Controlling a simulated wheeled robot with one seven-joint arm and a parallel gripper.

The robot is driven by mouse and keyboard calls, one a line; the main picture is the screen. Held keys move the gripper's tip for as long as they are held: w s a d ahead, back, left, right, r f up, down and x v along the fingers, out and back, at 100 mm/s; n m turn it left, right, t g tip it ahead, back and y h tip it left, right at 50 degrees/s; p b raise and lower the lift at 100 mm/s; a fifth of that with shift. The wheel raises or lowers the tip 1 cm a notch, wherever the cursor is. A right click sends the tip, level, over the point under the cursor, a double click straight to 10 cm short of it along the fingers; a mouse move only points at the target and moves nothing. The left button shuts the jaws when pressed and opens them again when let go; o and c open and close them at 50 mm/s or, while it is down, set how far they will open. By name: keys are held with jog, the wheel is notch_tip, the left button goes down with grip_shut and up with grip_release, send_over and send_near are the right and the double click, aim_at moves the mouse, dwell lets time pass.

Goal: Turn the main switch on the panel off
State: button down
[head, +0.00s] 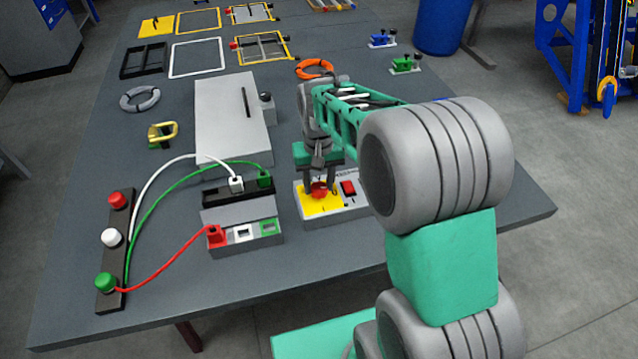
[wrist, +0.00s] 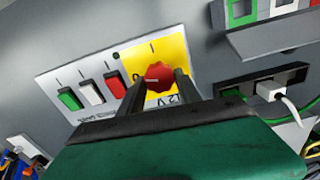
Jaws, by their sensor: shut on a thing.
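The main switch is a red rotary knob (wrist: 158,76) on a yellow plate (wrist: 176,55) of the grey panel (wrist: 70,75) in the wrist view. In the head view the knob (head: 319,188) sits on the yellow plate (head: 318,205), partly behind my fingers. My gripper (wrist: 160,80) is over the plate with one finger on each side of the knob, shut on it. It also shows in the head view (head: 319,186). The knob's exact angle against the plate's marks is hard to tell. My arm hides part of the panel in the head view.
Green (wrist: 69,99), white (wrist: 92,91) and red (wrist: 115,84) rocker switches sit beside the yellow plate. A socket box (head: 245,243) with a red plug stands left of the panel. Cables run to a strip (head: 120,250) with knobs. A grey box (head: 228,120) stands behind.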

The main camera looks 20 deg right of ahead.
aim_at(318, 186)
jog(key=shift+a+r+n, duration=0.1)
jog(key=shift+n, duration=1.8)
jog(key=c, duration=0.8)
grip_release()
jog(key=shift+c, duration=0.2)
notch_tip(318, 186, up, 8)
jog(key=shift+f+b, duration=0.1)
jog(key=shift+b, duration=0.65)
